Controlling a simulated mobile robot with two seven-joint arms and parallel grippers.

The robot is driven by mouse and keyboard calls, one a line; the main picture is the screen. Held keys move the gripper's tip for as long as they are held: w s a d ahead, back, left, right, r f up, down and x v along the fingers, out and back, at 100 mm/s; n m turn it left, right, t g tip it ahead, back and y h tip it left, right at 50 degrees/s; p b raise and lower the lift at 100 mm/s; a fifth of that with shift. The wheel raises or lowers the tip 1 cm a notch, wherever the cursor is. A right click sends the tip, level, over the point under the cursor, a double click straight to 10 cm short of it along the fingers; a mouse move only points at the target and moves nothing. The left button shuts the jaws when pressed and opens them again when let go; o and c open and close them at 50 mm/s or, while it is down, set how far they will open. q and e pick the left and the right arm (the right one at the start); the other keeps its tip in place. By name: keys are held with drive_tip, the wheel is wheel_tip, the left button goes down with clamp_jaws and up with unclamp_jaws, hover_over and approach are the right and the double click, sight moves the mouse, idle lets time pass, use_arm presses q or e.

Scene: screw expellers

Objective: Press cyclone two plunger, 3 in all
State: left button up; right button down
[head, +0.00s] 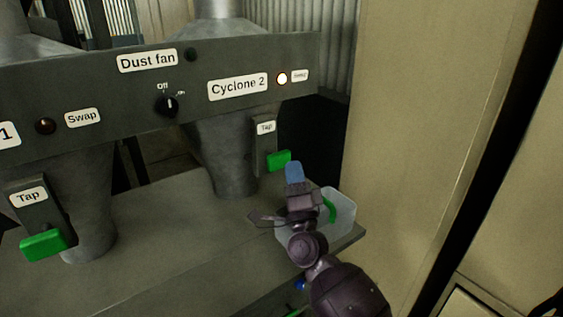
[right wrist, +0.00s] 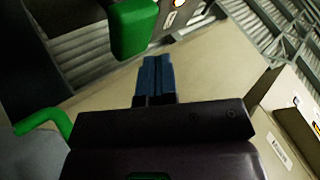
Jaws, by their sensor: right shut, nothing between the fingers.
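The Cyclone 2 plunger is a green block (head: 279,160) at the foot of a grey Tap bracket, on the right cone under the Cyclone 2 label (head: 238,87). In the right wrist view the green plunger (right wrist: 132,27) is large at the upper left, ahead of the fingers. My right gripper (head: 294,173) is shut and empty, its blue fingertips just below and right of the plunger in the head view. In the wrist view the fingertips (right wrist: 155,75) sit below and right of the plunger, with a small gap. My left gripper is not in view.
A lit lamp (head: 282,78) is beside the Cyclone 2 label. A translucent bin (head: 345,212) with a green handle stands behind my right gripper on the shelf. A second green plunger (head: 44,245) is at left. A beige wall (head: 430,110) bounds the right.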

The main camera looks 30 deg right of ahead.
drive_tip(key=s+p, duration=0.1)
drive_tip(key=s, duration=0.4)
drive_tip(key=shift+d, duration=0.2)
idle(0.3)
idle(0.7)
drive_tip(key=s+a+f+n+g+y, duration=0.35)
drive_tip(key=f+n+g+y, duration=0.2)
drive_tip(key=n, duration=0.25)
drive_tip(key=s+a+f+n+g+y, duration=0.2)
drive_tip(key=a+f+n+g+y, duration=0.2)
drive_tip(key=a+f+n+y, duration=0.25)
drive_tip(key=s+d+f+n+g+h, duration=0.25)
drive_tip(key=s+f+g, duration=0.3)
drive_tip(key=s, duration=0.45)
drive_tip(key=s+d+f+n+g+h, duration=0.25)
drive_tip(key=s+f+g, duration=0.35)
drive_tip(key=s, duration=0.4)
drive_tip(key=w+f+t, duration=0.7)
drive_tip(key=f, duration=0.2)
drive_tip(key=shift+w+n+t+y, duration=0.2)
drive_tip(key=shift+n+t+y, duration=0.1)
drive_tip(key=shift+n+y, duration=0.1)
